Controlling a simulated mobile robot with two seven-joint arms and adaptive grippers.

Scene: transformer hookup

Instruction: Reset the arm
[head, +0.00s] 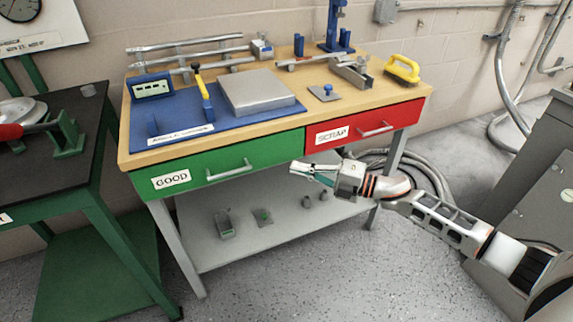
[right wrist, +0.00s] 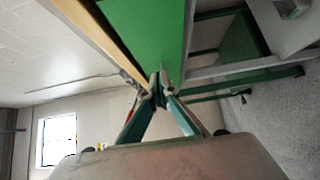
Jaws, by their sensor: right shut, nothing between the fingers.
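My right gripper (head: 306,170) is shut and empty in the head view. Its arm comes in from the right, and its fingers point left in front of the workbench (head: 285,138), near where the green drawer (head: 225,168) meets the red drawer (head: 365,128). In the right wrist view the fingertips (right wrist: 158,90) meet, with the green drawer front (right wrist: 150,40) beyond them. Whether they touch the bench cannot be told. My left gripper is not in view.
The bench top holds a metal plate (head: 260,92) on a blue mat (head: 175,115), a yellow-handled brush (head: 402,70) and a blue stand (head: 336,28). Both drawers look closed. A dark-topped green table (head: 75,95) stands left, a grey cabinet (head: 535,150) right. Grey floor is free in front.

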